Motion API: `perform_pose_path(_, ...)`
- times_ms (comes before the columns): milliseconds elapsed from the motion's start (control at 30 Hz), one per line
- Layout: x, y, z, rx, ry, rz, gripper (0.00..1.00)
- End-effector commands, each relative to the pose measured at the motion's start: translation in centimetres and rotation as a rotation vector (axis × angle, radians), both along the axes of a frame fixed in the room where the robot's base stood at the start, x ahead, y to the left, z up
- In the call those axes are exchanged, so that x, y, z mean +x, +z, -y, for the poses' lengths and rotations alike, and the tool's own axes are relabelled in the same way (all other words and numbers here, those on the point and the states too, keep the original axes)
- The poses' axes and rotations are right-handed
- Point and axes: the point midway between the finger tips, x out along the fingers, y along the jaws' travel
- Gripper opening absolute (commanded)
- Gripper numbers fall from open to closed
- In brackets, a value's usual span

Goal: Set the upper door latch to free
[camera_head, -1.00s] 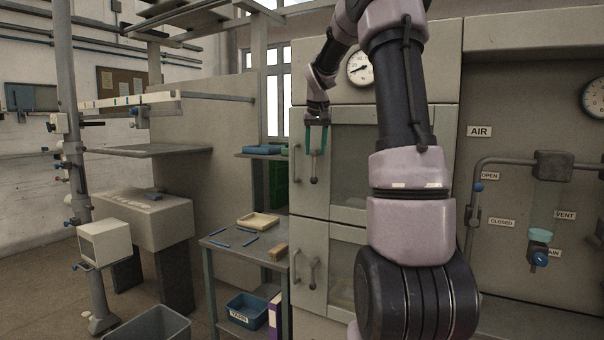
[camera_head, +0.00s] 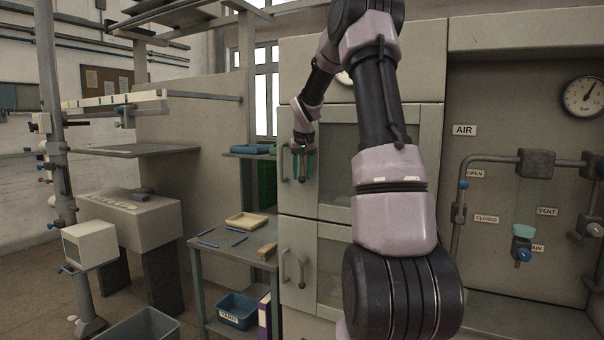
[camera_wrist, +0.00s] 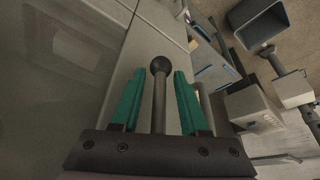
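The upper door latch is a dark rod with a round ball knob (camera_wrist: 159,65). In the head view its knob end (camera_head: 302,180) hangs downward on the upper cabinet door. My gripper (camera_wrist: 161,74) is open, with one teal finger on each side of the rod. A gap shows between the rod and each finger in the wrist view. In the head view my gripper (camera_head: 304,168) points down at the latch, and its fingers and wrist hide the latch's upper part. The upper door (camera_head: 338,160) looks shut.
The upper door's handle (camera_head: 284,162) is just left of the latch. The lower door has a similar latch (camera_head: 302,272) and handle (camera_head: 284,266). A small table (camera_head: 215,252) with a tray (camera_head: 248,220) stands left of the cabinet. A grey bin (camera_wrist: 258,22) shows in the wrist view.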

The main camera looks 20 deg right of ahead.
Motion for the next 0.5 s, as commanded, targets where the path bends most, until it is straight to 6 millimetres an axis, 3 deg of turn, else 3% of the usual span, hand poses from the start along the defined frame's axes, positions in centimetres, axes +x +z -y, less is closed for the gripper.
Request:
perform_pose_path(33, 0.0, 0.02, -0.01, 0.0, 0.0, 0.0, 0.21)
perform_pose_path(100, 0.0, 0.02, -0.01, 0.0, 0.0, 0.0, 0.0)
perform_pose_path(500, -0.01, 0.05, -0.01, 0.0, 0.0, 0.0, 0.0)
